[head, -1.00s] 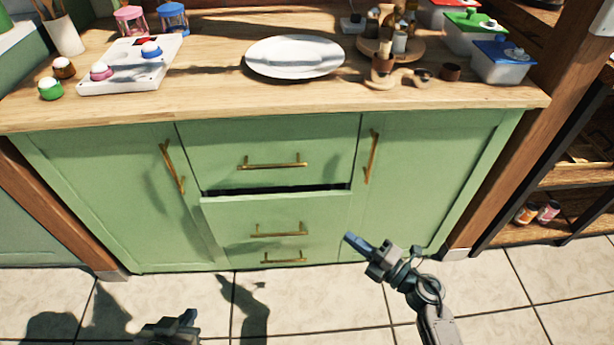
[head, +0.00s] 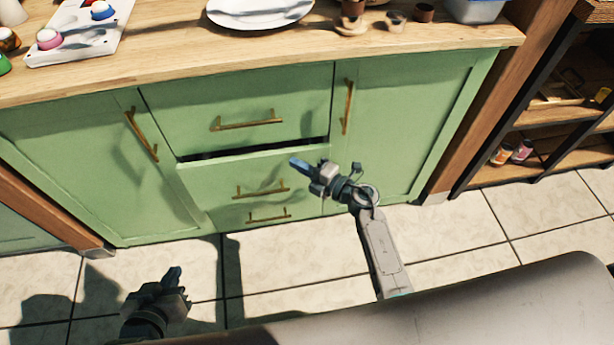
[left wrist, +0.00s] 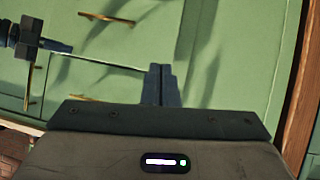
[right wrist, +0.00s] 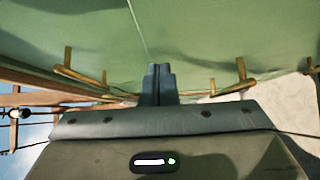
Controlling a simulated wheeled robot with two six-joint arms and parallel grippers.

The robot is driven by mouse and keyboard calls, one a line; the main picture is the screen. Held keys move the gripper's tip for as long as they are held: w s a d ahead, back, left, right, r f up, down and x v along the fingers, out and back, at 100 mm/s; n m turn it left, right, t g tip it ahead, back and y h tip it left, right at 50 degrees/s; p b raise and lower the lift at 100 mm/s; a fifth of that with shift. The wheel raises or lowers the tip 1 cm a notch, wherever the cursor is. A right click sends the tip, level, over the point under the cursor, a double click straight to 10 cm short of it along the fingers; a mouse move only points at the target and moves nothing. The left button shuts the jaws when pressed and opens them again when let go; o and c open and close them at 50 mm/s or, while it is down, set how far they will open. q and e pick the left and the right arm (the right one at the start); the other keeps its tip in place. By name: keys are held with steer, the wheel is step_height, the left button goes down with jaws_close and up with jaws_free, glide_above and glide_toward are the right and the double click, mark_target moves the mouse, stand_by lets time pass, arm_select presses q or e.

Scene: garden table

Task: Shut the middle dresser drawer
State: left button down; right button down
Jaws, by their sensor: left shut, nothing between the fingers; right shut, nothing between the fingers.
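The middle drawer (head: 222,183) of the green dresser stands a little way out, with a dark gap above its front. Its brass handle (head: 262,190) shows below that gap. My right gripper (head: 297,163) is shut and empty, with its fingertips over the upper right corner of the drawer front; I cannot tell if they touch it. In the right wrist view its shut fingers (right wrist: 157,84) point at green panels. My left gripper (head: 174,275) is shut and empty, lower left, apart from the dresser. Its shut fingers show in the left wrist view (left wrist: 160,84).
The top drawer (head: 240,105) looks closed, and the bottom drawer handle (head: 268,214) sits just below the middle one. Doors with upright handles flank the drawers. The wooden countertop (head: 170,75) overhangs above, holding a white plate (head: 260,10). An open shelf (head: 560,115) stands right.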

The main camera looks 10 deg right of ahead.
mark_target(303, 152)
arm_select(q)
steer(key=shift+w+a+r+t, duration=0.1)
steer(key=shift+w+r+t, duration=0.2)
steer(key=shift+w+r, duration=0.1)
arm_select(e)
steer(key=shift+w, duration=0.4)
steer(key=w, duration=0.4)
steer(key=shift+w, duration=0.2)
steer(key=shift+r, duration=0.2)
arm_select(q)
steer(key=shift+w+r+t, duration=0.35)
steer(key=shift+r+t, duration=0.15)
steer(key=shift+r, duration=0.15)
arm_select(e)
steer(key=shift+w+r, duration=0.1)
